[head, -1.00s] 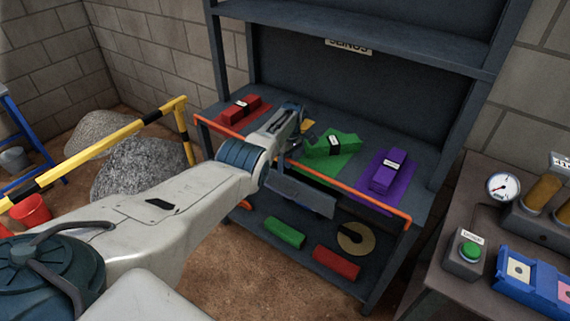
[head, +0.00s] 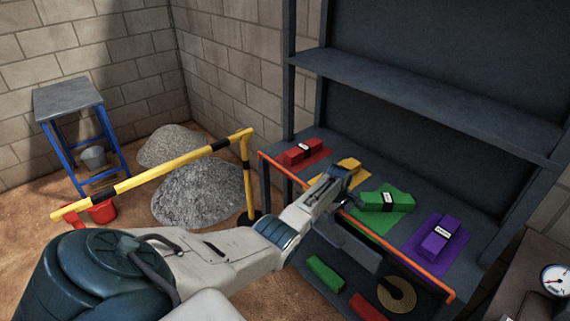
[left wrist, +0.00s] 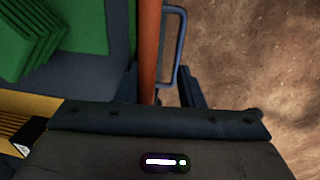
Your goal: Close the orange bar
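The orange bar (head: 408,262) runs along the front edge of the dark shelf unit, from the red piece at the left to past the purple piece at the right. In the left wrist view the bar (left wrist: 149,45) stands upright in the picture, with a grey loop handle (left wrist: 177,50) beside it. My left gripper (head: 343,176) is at the bar's left half, in front of the yellow and green pieces. Its dark fingers (left wrist: 160,88) look apart, one on each side of the bar; contact cannot be told. My right gripper is not in view.
On the shelf lie red (head: 302,152), yellow (head: 348,164), green (head: 386,201) and purple (head: 440,237) pieces. A dark panel (head: 350,246) is below the bar. A yellow-black barrier (head: 150,178), gravel piles (head: 198,192) and a blue stool (head: 68,97) stand left.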

